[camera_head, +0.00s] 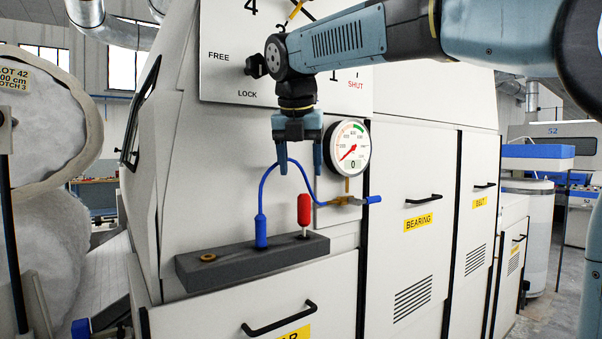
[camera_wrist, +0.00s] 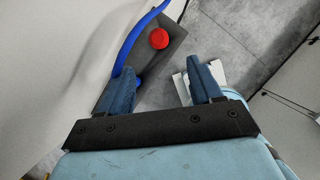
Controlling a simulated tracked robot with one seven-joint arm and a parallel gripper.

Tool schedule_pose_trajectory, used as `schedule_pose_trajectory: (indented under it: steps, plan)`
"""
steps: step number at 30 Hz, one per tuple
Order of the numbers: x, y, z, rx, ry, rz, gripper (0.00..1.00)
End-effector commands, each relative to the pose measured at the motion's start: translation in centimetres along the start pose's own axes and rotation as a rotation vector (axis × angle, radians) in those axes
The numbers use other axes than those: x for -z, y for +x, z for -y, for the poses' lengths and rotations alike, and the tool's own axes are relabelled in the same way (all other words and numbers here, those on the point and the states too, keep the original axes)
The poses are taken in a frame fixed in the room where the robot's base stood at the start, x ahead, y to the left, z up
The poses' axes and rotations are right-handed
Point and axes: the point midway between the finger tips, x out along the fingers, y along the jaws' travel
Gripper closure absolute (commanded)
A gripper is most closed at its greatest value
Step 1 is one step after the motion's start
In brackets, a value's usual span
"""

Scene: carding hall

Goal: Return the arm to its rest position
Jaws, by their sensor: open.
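My gripper (camera_head: 298,164) hangs pointing down in front of the white machine, its two fingers apart and nothing between them. In the wrist view my gripper (camera_wrist: 160,92) also shows spread fingers with empty space between. My arm reaches in from the upper right. Below the fingers, a dark grey block (camera_head: 215,270) carries a blue plug (camera_head: 261,232) with a blue hose, a red-handled piece (camera_head: 304,211) and a brass ring (camera_head: 208,257). The blue hose (camera_head: 266,184) arches up close to the left finger; I cannot tell whether they touch.
A round gauge (camera_head: 349,148) is just right of my gripper, with a brass fitting (camera_head: 343,201) below it. A lettered panel (camera_head: 225,65) is above left. Cabinet doors with handles (camera_head: 423,198) stand to the right. A large white roll (camera_head: 45,125) is at left.

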Motion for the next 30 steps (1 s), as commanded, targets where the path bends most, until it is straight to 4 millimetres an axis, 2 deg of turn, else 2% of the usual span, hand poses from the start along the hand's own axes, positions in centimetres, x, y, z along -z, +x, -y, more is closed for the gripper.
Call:
schedule_pose_trajectory:
  steps: [13,17,20,30]
  plan:
    - [0.0,0.0,0.1,0.0,0.006,0.001,0.36]
    - [0.5,0.2,1.2,-0.002,0.097,0.004,0.36]
    - [1.4,0.8,3.1,-0.004,0.258,0.007,0.36]
    - [6.3,4.1,10.9,-0.029,1.012,0.009,0.36]
